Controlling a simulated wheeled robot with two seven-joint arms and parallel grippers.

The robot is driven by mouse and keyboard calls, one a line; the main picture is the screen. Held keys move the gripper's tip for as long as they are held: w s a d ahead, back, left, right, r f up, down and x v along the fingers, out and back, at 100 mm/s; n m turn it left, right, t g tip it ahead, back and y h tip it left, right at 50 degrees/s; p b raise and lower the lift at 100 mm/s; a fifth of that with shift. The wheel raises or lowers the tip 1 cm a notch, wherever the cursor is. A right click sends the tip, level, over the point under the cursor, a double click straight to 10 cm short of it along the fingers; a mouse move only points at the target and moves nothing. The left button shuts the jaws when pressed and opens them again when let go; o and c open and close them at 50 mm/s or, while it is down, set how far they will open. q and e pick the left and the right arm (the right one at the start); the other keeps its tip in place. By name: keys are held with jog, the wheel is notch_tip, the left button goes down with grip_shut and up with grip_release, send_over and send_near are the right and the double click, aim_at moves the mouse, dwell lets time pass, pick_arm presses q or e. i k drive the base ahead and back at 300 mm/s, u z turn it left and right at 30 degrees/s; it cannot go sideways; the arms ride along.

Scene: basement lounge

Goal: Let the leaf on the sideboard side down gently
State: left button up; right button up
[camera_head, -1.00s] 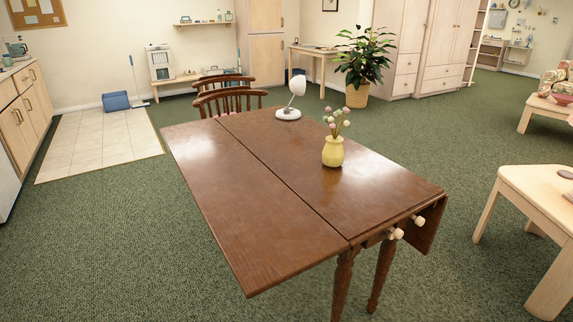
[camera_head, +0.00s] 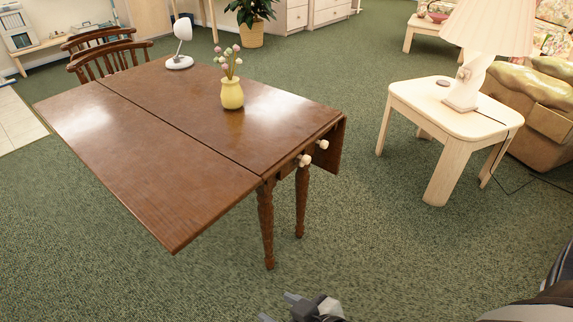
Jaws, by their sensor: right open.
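The brown drop-leaf table (camera_head: 215,125) stands left of centre. Its left leaf (camera_head: 130,160) is up, level with the top, with a dark seam between them. The opposite leaf (camera_head: 330,150) hangs down at the right. Two pale knobs, a nearer one (camera_head: 304,160) and a farther one (camera_head: 322,144), stick out under the near end of the top. My right gripper (camera_head: 279,308) is at the bottom edge, open and empty, low in the picture and apart from the table. My left gripper is out of view.
A yellow vase with flowers (camera_head: 232,94) and a white lamp (camera_head: 180,58) stand on the fixed top. Chairs (camera_head: 105,58) are at the far end. A pale side table (camera_head: 450,110) with a large lamp stands right. Green carpet between is clear.

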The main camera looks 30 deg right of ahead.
aim_at(175, 186)
jog(key=k, duration=0.25)
jog(key=u, duration=0.7)
jog(key=i, duration=0.75)
jog(key=z, duration=0.6)
